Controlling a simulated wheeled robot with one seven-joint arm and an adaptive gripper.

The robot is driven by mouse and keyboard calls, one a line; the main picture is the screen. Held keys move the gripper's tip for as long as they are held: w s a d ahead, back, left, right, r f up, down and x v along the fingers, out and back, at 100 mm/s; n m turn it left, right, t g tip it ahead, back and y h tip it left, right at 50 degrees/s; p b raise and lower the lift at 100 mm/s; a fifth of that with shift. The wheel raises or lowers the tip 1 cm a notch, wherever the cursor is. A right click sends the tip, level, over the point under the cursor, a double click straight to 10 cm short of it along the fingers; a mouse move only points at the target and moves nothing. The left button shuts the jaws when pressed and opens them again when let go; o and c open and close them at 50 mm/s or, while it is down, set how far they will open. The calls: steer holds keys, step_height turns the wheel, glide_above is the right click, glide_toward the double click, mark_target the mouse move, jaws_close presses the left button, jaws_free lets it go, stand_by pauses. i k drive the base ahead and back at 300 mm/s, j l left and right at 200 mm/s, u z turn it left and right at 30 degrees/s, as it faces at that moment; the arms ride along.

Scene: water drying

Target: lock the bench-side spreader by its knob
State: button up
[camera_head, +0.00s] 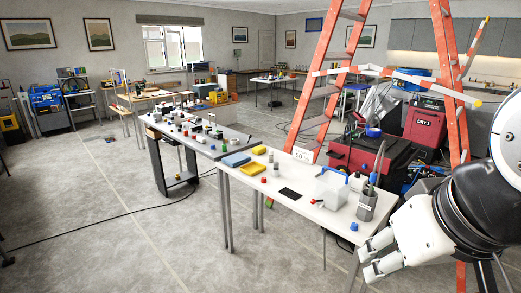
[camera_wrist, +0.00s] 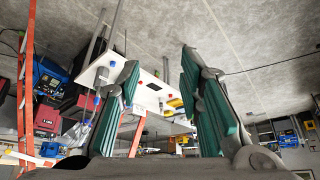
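An orange stepladder (camera_head: 327,85) stands open behind the white bench (camera_head: 262,180). A red-and-white striped spreader bar (camera_head: 400,75) runs from its left rail past its right rail to a yellow end. Another striped bar (camera_head: 475,48) slants up at the right rail to a yellow tip. I cannot make out a knob clearly on either. My gripper (camera_head: 368,258) is at lower right, in front of the bench's near end, well apart from the ladder. In the wrist view my gripper (camera_wrist: 160,62) has its teal-padded fingers spread and empty. Orange rails (camera_wrist: 27,85) show at left there.
Red cases (camera_head: 424,120) and a blue-topped machine sit under and behind the ladder. A black cable crosses the floor. Open floor lies to the left.

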mark_target(478, 103)
steer(key=i+z, duration=0.8)
steer(key=i+j+z, duration=0.35)
steer(key=i+l, duration=0.05)
steer(key=l, duration=0.05)
